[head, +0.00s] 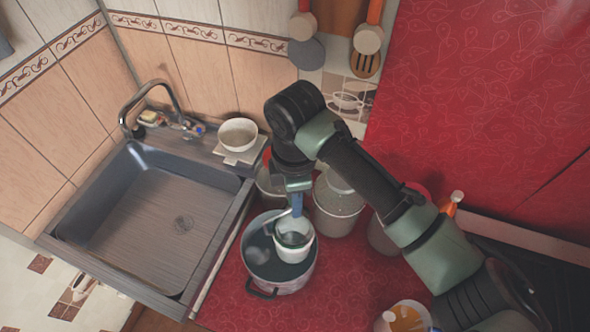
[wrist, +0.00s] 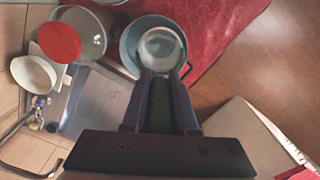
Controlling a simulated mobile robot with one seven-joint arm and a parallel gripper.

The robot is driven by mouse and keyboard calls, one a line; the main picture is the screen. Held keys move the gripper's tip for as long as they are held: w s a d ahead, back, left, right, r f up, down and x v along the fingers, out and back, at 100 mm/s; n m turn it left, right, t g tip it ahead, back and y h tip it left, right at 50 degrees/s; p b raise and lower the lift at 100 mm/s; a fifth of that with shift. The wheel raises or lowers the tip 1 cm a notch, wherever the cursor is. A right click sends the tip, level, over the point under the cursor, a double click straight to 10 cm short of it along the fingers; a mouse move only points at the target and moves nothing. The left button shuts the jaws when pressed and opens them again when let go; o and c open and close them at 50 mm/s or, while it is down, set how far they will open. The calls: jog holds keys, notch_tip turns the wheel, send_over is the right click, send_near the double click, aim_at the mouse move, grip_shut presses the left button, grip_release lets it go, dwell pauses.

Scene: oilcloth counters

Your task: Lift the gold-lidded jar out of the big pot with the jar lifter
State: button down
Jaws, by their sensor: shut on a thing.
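The big pot (head: 297,284) stands on the red counter to the right of the sink, and its pale blue rim also shows in the wrist view (wrist: 127,52). A pale round jar-like vessel (head: 293,254) is in the pot, toward its right side, and in the wrist view it is a whitish disc (wrist: 160,46). No gold lid can be made out. My gripper (head: 298,187) is above the pot, shut on a blue tool (head: 297,206), which I take for the jar lifter. The tool reaches down to the vessel. Whether its jaws grip the vessel is unclear.
The grey sink (head: 150,215) lies left of the pot. A white bowl (head: 238,134) stands behind it. Pale buckets (head: 338,210) stand close behind and right of the pot. A food container (head: 405,317) is at the front right. The red counter (head: 345,275) is clear between.

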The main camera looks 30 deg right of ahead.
jog(key=shift+r+p, duration=1.8)
jog(key=shift+r, duration=0.6)
jog(key=s+a, duration=0.2)
jog(key=s, duration=1.4)
jog(key=shift+b, duration=0.4)
jog(key=shift+f+b, duration=0.1)
jog(key=shift+b, duration=0.3)
